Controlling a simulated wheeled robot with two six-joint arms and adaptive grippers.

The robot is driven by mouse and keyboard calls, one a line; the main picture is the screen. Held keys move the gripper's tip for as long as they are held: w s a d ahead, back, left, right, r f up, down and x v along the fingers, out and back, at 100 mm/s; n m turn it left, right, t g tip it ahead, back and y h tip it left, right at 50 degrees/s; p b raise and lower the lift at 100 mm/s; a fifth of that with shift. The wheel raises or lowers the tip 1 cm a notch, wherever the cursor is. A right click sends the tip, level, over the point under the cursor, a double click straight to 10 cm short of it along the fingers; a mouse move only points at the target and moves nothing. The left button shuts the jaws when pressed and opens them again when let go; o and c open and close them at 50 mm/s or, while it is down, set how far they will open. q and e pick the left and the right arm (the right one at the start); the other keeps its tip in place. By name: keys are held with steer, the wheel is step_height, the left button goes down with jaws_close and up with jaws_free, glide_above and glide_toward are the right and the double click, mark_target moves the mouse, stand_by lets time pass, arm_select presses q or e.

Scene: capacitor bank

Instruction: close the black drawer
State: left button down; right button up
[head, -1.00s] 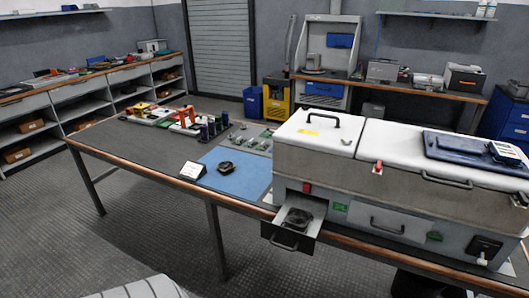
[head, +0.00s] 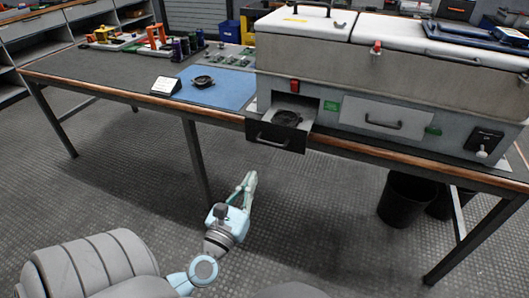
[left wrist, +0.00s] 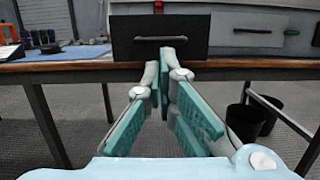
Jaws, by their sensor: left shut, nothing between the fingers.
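The black drawer (head: 275,136) is pulled out of the front of the grey cabinet (head: 345,122). A dark round part (head: 287,118) lies inside it. In the left wrist view the drawer's black front (left wrist: 158,37) with its bar handle (left wrist: 161,38) stands straight ahead, beyond the fingertips. My left gripper (head: 250,177) is below and in front of the drawer, apart from it, pointing up toward it. Its fingers are close together and empty, and they also show in the left wrist view (left wrist: 164,75). My right gripper is not in view.
The table edge (head: 150,100) runs under the cabinet. A blue mat (head: 232,92) with a dark round part (head: 203,82) and a white sign (head: 166,86) lies left of the drawer. Black bins (head: 404,200) stand under the table at the right. The floor before the drawer is clear.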

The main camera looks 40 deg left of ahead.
arm_select(q)
steer(key=x, duration=1)
steer(key=shift+p, duration=0.35)
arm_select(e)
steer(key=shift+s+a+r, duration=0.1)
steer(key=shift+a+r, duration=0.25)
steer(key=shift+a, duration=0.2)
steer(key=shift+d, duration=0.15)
